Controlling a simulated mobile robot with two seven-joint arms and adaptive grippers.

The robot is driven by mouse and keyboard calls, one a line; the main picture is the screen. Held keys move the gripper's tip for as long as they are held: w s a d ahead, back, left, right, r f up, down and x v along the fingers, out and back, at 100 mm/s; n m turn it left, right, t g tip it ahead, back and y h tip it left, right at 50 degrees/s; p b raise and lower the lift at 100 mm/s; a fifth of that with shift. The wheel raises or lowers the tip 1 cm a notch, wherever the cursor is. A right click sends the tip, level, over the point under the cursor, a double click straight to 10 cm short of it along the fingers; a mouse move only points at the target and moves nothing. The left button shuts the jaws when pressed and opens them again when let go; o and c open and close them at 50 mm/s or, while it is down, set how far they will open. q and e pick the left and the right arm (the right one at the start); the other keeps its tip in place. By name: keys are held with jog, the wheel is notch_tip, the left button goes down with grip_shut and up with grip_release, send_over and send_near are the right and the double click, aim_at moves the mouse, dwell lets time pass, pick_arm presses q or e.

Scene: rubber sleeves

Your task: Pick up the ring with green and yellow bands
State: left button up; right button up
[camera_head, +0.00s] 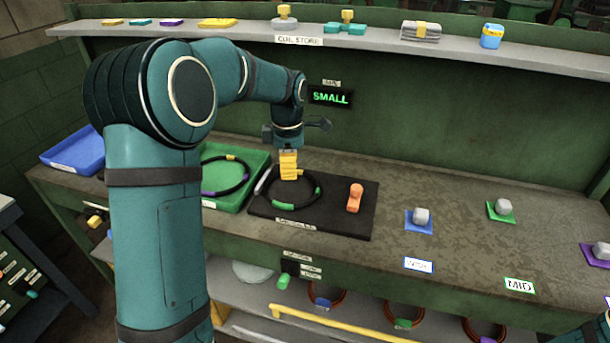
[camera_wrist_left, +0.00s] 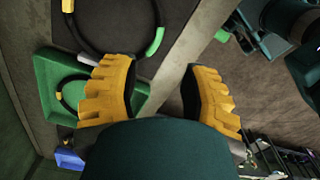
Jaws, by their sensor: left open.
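A black ring (camera_head: 300,205) with green bands lies on a black mat on the bench. The left wrist view shows part of this ring (camera_wrist_left: 98,48), with a green band and a yellow band at the top edge. My left gripper (camera_head: 289,167) has yellow ribbed fingers and appears over the ring's back edge in the head view. In the left wrist view my left gripper (camera_wrist_left: 160,88) is open, with nothing between its fingers. The ring lies ahead of the fingers there. In the head view the fingers hide part of the ring. My right gripper does not show.
A green tray (camera_head: 258,165) left of the mat holds another black ring (camera_head: 247,176) with yellow and purple bands. A blue tray (camera_head: 75,155) stands farther left. An orange object (camera_head: 355,197) lies on the mat (camera_head: 340,225). A shelf (camera_head: 375,40) runs above the bench.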

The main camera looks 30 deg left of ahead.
pick_arm(q)
jog(key=b, duration=0.1)
send_over(292, 205)
jog(key=f, duration=0.7)
jog(key=shift+s+a+f, duration=0.1)
jog(key=shift+s+a, duration=0.05)
jog(key=shift+a, duration=0.05)
jog(key=shift+w+d+f+b, duration=0.1)
jog(key=shift+d+f+b, duration=0.1)
jog(key=shift+f, duration=1.35)
jog(key=shift+w+d+f+b, duration=0.1)
jog(key=shift+f+b, duration=0.05)
jog(key=shift+f, duration=1.35)
grip_shut()
